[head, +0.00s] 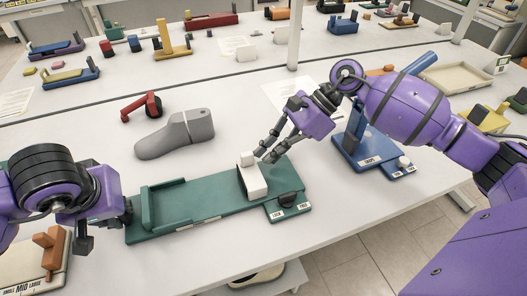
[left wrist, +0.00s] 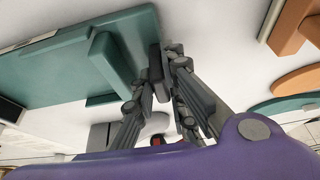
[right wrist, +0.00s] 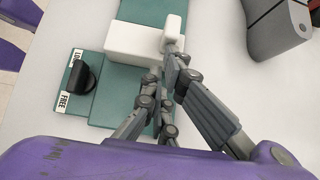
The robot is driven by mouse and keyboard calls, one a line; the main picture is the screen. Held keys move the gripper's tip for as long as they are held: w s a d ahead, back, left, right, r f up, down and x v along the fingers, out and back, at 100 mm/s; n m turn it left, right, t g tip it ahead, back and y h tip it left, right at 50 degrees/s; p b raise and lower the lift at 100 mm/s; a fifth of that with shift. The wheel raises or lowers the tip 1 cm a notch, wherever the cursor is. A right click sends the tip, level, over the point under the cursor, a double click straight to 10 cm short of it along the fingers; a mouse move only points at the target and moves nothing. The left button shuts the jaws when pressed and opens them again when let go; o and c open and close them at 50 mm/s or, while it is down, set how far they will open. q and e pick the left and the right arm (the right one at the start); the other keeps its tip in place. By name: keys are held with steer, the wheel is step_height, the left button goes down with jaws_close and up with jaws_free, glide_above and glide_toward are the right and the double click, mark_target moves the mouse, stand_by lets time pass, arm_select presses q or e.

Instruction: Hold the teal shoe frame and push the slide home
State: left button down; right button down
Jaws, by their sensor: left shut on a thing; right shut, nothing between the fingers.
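The teal shoe frame (head: 205,208) lies flat on the white table, with a raised teal heel stop at its left end. The white slide (head: 254,182), a block with an upright knob, sits across the frame toward its right end. It also shows in the right wrist view (right wrist: 135,42). My left gripper (left wrist: 163,68) is shut on the teal frame's left end; the exact grip is partly hidden in the head view. My right gripper (head: 268,153) is shut and empty, its fingertips close beside the slide's knob; touching cannot be told.
A black knob (head: 288,199) stands on a teal plate labelled LOCK and FREE at the frame's right end. A grey shoe form (head: 175,136) and a red piece (head: 140,106) lie behind. A blue fixture (head: 372,150) stands right; an orange piece (head: 50,242) is at front left.

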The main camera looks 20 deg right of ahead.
arm_select(q)
steer(key=shift+d, duration=0.1)
steer(key=c, duration=1.7)
jaws_free()
arm_select(e)
steer(key=v, duration=1)
arm_select(q)
steer(key=shift+r, duration=0.1)
